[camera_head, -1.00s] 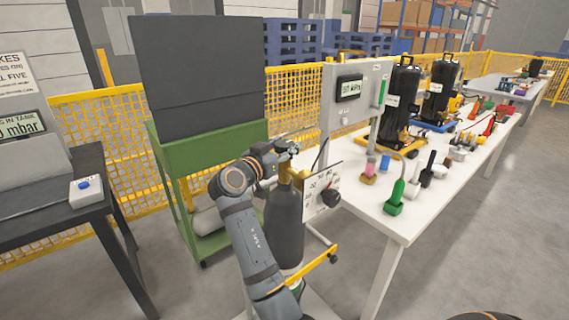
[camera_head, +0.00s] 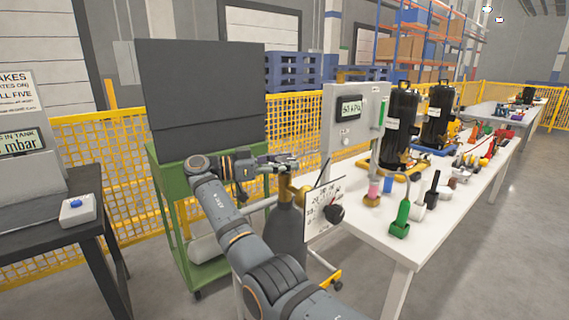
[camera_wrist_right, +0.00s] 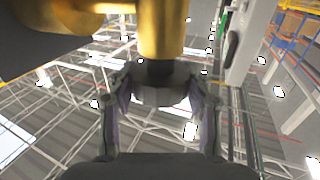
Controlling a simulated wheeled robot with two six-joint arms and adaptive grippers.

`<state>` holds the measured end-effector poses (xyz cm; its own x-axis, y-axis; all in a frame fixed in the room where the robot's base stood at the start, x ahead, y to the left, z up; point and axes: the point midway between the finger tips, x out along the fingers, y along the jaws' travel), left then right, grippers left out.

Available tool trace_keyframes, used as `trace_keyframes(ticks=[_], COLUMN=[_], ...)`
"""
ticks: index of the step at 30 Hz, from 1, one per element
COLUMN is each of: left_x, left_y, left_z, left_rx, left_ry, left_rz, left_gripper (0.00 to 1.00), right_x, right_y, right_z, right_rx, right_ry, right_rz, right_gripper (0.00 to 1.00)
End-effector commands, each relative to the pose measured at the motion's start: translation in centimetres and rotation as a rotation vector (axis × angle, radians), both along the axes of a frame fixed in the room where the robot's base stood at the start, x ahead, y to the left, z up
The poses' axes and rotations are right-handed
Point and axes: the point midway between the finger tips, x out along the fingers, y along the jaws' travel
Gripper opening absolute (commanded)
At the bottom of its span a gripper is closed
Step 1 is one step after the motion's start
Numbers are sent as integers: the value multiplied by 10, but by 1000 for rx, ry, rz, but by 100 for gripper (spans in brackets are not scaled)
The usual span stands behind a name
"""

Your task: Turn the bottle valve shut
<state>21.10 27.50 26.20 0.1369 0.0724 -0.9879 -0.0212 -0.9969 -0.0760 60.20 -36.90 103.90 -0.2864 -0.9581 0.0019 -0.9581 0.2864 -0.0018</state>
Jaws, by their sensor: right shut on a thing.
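A dark grey gas bottle (camera_head: 283,228) stands upright at the left end of the white bench, with a brass valve (camera_head: 300,194) on its neck. My right gripper (camera_head: 290,164) is at the top of this valve, its arm reaching up in front of the green cart. In the right wrist view, its two fingers (camera_wrist_right: 162,92) are shut on either side of a dark valve knob (camera_wrist_right: 157,72). The brass body (camera_wrist_right: 163,32) adjoins the knob. How far the valve is turned does not show. My left gripper is out of view.
A gauge panel (camera_head: 340,130) and a plate with a black knob (camera_head: 322,208) stand close right of the bottle. The white bench (camera_head: 385,232) carries several fittings. A green cart (camera_head: 172,190) and yellow fence stand behind.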

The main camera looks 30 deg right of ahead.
Motion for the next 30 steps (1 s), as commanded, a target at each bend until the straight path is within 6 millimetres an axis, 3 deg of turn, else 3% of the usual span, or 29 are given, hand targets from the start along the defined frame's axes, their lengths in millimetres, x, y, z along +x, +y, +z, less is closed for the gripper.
trace_keyframes(ticks=[18,19,21,24,30], left_x=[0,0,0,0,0], left_y=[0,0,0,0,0], left_z=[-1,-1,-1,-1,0], left_rx=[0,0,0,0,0], left_ry=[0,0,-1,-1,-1], left_rz=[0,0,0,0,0], left_gripper=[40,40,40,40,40], right_x=[0,0,0,0,0], right_y=[0,0,0,0,0], right_z=[-4,-4,-3,-3,-2], right_rx=[6,6,6,4,3], right_ry=[5,5,5,4,2], right_rz=[-36,-36,-35,-35,-33], right_gripper=[18,54,63,74,74])
